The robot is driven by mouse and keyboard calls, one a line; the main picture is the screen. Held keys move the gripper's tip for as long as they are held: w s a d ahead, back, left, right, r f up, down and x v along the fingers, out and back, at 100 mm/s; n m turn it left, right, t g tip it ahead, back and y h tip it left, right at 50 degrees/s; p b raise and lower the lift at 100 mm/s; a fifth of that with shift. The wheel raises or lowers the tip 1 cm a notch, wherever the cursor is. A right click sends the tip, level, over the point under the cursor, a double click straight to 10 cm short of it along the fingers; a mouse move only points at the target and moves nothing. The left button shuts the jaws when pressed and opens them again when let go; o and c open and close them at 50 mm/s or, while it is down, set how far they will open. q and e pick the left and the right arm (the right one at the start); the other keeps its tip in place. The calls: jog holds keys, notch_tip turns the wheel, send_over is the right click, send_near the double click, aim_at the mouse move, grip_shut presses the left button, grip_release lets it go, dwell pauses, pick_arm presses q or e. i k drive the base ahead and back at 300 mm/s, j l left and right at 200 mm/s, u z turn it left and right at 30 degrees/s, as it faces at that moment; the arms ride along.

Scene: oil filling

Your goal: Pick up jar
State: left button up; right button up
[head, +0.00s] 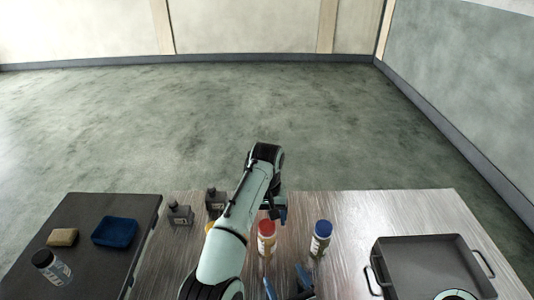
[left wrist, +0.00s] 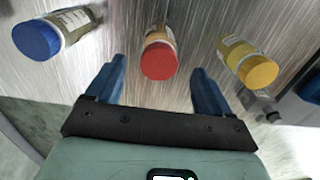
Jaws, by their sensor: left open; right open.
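A jar with a red lid (head: 266,240) stands on the wooden table, between a jar with a blue lid (head: 320,240) on the right and a jar with a yellow lid (head: 208,227), mostly hidden by my left arm. My left gripper (head: 277,213) is open and empty, just beyond the red-lidded jar. In the left wrist view the red-lidded jar (left wrist: 159,56) appears ahead of the gap between my open blue fingers (left wrist: 157,85), with the blue-lidded jar (left wrist: 45,37) and yellow-lidded jar (left wrist: 248,61) outside them. My right gripper (head: 287,284) is open and empty at the bottom edge, nearer than the jars.
Two dark bottles (head: 180,214) stand left of my left arm. A dark side surface (head: 95,260) holds a sponge (head: 62,237), a blue tray (head: 115,232) and a clear bottle (head: 51,267). A grey pan (head: 425,262) with handles sits at the right.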

aim_at(321, 240)
jog(key=k+l, duration=0.3)
jog(key=k, duration=0.15)
jog(key=k+l, duration=0.25)
jog(key=k, duration=0.2)
jog(key=k+l, duration=0.3)
jog(key=k, duration=0.2)
